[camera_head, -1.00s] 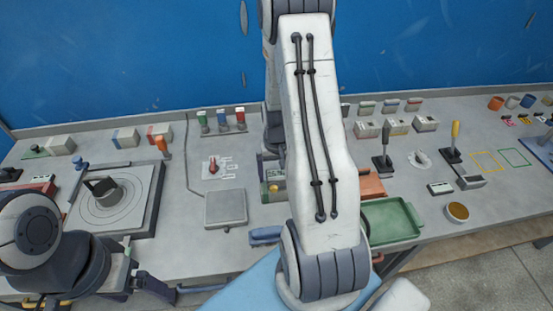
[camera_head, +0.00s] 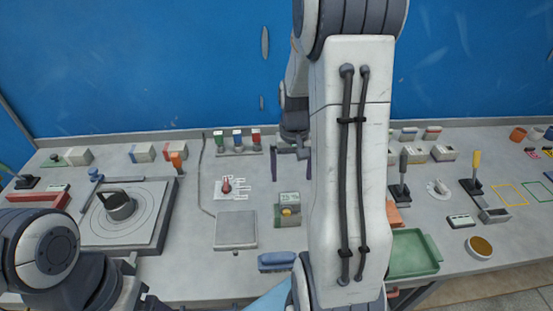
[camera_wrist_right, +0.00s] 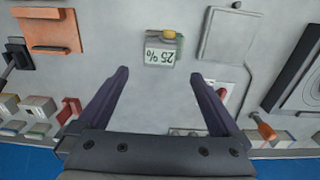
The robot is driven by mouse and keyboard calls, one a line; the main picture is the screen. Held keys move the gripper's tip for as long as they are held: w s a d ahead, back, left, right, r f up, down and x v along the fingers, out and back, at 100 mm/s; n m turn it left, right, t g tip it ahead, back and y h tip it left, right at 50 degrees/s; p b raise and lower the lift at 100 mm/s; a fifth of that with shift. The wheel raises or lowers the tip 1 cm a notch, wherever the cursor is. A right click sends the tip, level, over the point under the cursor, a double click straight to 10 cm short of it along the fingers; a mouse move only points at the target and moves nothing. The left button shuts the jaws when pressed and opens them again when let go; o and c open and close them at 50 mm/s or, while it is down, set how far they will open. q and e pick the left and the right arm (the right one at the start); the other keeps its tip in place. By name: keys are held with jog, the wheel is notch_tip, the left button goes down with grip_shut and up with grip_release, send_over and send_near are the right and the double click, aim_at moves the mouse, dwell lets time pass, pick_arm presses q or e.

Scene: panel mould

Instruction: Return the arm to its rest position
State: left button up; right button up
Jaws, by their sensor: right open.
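My right arm (camera_head: 347,180) rises through the middle of the head view, its white link covering part of the bench. My right gripper (camera_head: 291,152) hangs beyond the small display box (camera_head: 289,209), near the back of the bench. In the right wrist view its two dark fingers (camera_wrist_right: 160,75) are spread apart with nothing between them.
A grey square plate (camera_head: 236,230), a red-handled selector (camera_head: 227,186) and a round dial plate (camera_head: 118,232) are left of the right arm. A green tray (camera_head: 412,254) and two levers (camera_head: 404,178) stand right of it. A blue wall (camera_head: 150,70) closes the back.

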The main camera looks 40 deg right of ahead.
jog(key=s+a+r+n, duration=0.1)
jog(key=a+r+n, duration=0.15)
jog(key=a, duration=0.75)
jog(key=s+a+r+n, duration=0.2)
jog(key=a+n, duration=0.2)
jog(key=a, duration=0.6)
jog(key=s+a+r+n+y+b, duration=0.1)
jog(key=s+a+n, duration=0.6)
jog(key=s+a, duration=0.4)
jog(key=shift+s+r, duration=0.2)
jog(key=shift+s, duration=0.95)
